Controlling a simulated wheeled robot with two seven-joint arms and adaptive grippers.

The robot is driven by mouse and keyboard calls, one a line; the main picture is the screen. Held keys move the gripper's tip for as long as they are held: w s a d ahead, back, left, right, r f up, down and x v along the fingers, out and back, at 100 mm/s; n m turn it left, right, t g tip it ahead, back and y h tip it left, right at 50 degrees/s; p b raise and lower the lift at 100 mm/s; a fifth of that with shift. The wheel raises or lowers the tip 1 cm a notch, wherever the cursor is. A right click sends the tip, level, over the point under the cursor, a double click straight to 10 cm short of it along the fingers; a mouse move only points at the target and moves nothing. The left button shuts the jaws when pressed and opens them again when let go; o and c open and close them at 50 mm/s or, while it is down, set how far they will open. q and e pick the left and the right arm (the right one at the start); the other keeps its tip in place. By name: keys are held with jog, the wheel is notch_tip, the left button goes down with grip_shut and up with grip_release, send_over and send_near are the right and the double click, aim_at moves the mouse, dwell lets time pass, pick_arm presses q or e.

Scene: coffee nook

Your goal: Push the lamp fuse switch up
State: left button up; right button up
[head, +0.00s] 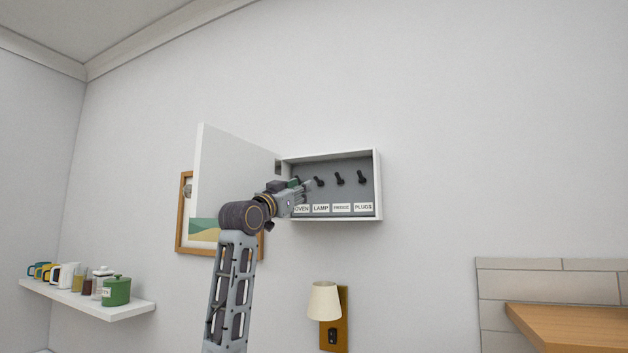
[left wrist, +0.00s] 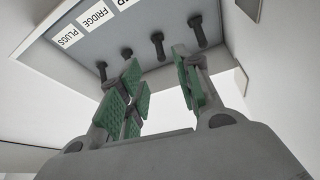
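The open fuse box (head: 378,190) hangs on the wall with a row of dark switches above labels. The lamp switch (head: 319,181) is second from the left, above the LAMP label (head: 321,208). My left gripper (head: 307,184) reaches into the box from the left, near the lamp switch, and covers the oven switch. In the left wrist view the box appears upside down. There the gripper (left wrist: 157,65) is open and empty, and the lamp switch (left wrist: 159,48) shows between its green-padded fingertips, farther in. I cannot tell whether they touch. My right gripper is not in view.
The fridge switch (head: 340,178) and plugs switch (head: 362,177) stand right of the lamp switch. The box door (head: 225,170) stands open at left, partly over a picture frame (head: 185,235). A wall lamp (head: 324,301) is below. A shelf (head: 95,303) holds mugs and jars.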

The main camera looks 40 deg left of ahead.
aim_at(317, 180)
pick_arm(q)
jog(key=shift+p+x, duration=1.85)
jog(key=shift+x, duration=2.75)
grip_shut()
